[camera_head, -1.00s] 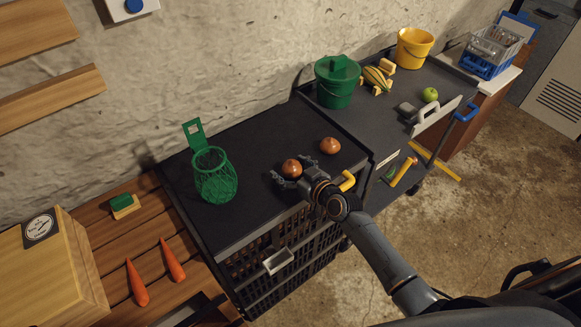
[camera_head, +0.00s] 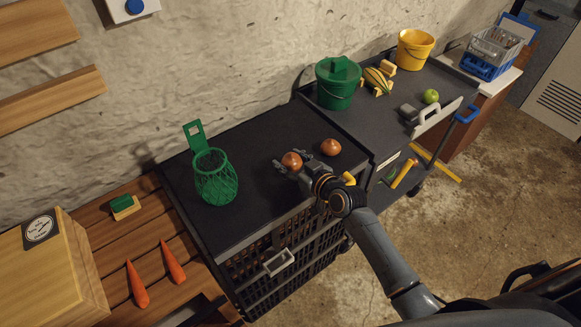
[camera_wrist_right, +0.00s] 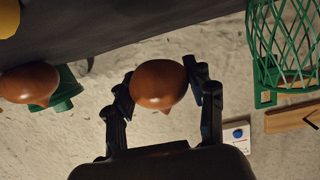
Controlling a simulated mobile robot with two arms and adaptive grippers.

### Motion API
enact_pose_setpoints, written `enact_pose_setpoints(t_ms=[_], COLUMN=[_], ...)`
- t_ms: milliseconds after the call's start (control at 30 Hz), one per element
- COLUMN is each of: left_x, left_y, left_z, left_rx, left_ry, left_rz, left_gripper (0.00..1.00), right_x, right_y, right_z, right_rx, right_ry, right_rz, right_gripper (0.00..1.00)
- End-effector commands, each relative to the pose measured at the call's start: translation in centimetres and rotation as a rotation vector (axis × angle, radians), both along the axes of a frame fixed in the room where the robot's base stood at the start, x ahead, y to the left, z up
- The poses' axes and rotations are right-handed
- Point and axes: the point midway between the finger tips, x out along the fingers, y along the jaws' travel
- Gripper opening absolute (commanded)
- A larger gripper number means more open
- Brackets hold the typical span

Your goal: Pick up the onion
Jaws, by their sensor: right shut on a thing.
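A brown onion (camera_head: 291,161) is between the fingers of my right gripper (camera_head: 289,168) over the dark cart top. The right wrist view shows this onion (camera_wrist_right: 158,85) between the two fingers of the gripper (camera_wrist_right: 160,88), which is shut on it. Whether the onion touches the cart top is hard to tell. A second brown onion (camera_head: 330,147) lies on the cart top just right of the gripper, apart from it. It also shows at the left of the right wrist view (camera_wrist_right: 28,84). My left gripper is not in view.
A green net basket (camera_head: 216,180) stands on the left of the dark cart top (camera_head: 262,209). A green lidded bucket (camera_head: 336,88) and a yellow bucket (camera_head: 414,49) stand farther right. Two carrots (camera_head: 138,284) lie on the wooden bench at lower left.

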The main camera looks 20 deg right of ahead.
Motion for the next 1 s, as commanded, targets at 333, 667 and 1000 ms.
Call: enact_pose_setpoints(t_ms=[333,667,1000], left_x=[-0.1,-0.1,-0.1], left_y=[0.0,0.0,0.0], left_z=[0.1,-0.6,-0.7], left_rx=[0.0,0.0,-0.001], left_ry=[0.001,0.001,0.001], left_rz=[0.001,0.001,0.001], left_gripper=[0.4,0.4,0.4], right_x=[-6.5,-11.5,-12.4], right_y=[2.9,5.2,5.6], right_z=[5.9,8.4,9.0], right_rx=[0.004,0.003,0.001], right_ry=[0.007,0.006,0.006], right_rz=[0.0,-0.001,0.0], right_gripper=[0.36,0.36,0.36])
